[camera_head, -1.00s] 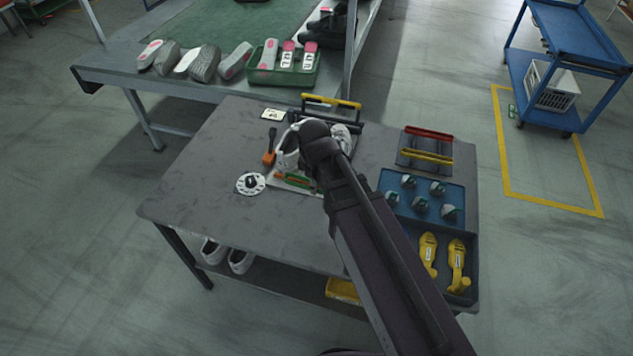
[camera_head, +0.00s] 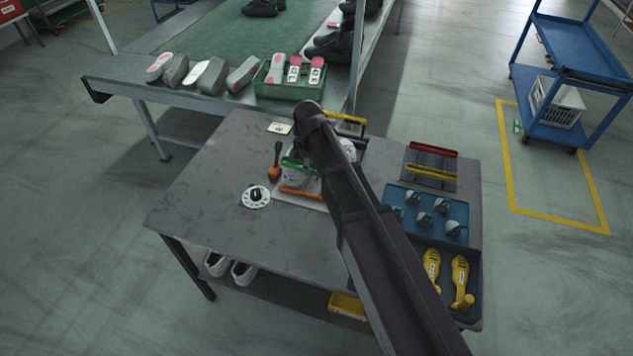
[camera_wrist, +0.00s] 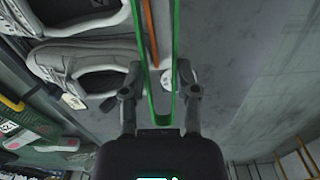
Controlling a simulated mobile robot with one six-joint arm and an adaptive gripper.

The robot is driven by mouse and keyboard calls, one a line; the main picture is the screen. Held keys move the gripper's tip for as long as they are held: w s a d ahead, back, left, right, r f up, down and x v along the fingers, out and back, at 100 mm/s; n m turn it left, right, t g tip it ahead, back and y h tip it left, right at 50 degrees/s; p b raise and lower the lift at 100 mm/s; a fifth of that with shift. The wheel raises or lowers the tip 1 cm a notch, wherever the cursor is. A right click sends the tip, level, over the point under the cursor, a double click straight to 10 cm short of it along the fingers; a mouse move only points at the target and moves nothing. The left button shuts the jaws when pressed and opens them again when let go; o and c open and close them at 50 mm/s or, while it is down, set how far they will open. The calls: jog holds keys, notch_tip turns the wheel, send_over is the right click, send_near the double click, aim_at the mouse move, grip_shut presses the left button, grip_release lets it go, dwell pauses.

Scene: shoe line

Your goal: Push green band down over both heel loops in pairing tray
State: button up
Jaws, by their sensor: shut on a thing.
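The green band (camera_head: 288,163) is a long narrow loop, held up in front of the shoes; it also shows in the wrist view (camera_wrist: 174,60). My gripper (camera_wrist: 160,68) is shut on it, with a finger on either side of the loop. The two white-grey shoes lie to the left in the wrist view, a nearer one (camera_wrist: 95,58) and a farther one (camera_wrist: 75,12), both apart from the band. The pairing tray (camera_head: 315,206) is light-coloured and partly behind my arm. The heel loops cannot be made out.
An orange bar (camera_head: 300,194) lies at the tray's front edge. An orange-handled tool (camera_head: 275,167) and a white disc (camera_head: 256,204) stand to the left. A yellow-barred rack (camera_head: 347,118) is behind; a blue tray (camera_head: 455,210) is right. The table's left side is clear.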

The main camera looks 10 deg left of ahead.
jog(key=w, duration=0.1)
jog(key=w+a, duration=0.1)
jog(key=w, duration=0.2)
jog(key=shift+a+r, duration=0.2)
jog(key=shift+a, duration=0.2)
jog(key=shift+f, duration=0.3)
jog(key=shift+f+b, duration=2.2)
jog(key=shift+b, duration=0.2)
jog(key=shift+f+b, duration=0.3)
jog(key=shift+f, duration=0.05)
jog(key=o, duration=1)
jog(key=shift+c, duration=0.2)
jog(key=shift+r, duration=0.25)
notch_tip(320, 180, up, 9)
jog(key=p, duration=0.9)
jog(key=shift+f, duration=0.15)
